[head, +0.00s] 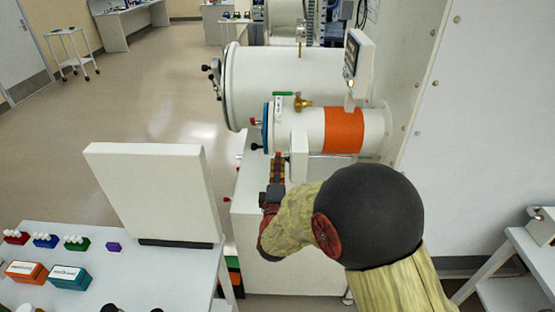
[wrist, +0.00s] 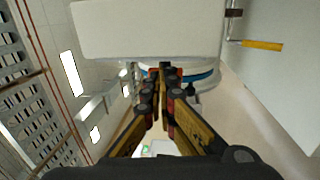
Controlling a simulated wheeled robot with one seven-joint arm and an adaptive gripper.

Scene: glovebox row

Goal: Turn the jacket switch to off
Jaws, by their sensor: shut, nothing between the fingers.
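The small white chamber (head: 310,130) wears an orange jacket (head: 344,130) around its right part. A white box (head: 299,157) is in front of the small chamber, just right of my gripper (head: 277,170); I cannot make out a switch on its visible faces. In the wrist view a large white box face (wrist: 145,28) fills the top, just beyond the tips of my gripper (wrist: 165,72). My gripper is shut and empty, its fingertips together near that box. I cannot tell whether they touch it. The jacket switch and its setting are not discernible.
A large white chamber (head: 300,80) is behind the small one. A display panel (head: 358,62) stands above the jacket. A brass valve (head: 302,103) is on top. A white upright panel (head: 155,190) stands on the left bench. Open floor (head: 150,100) lies beyond.

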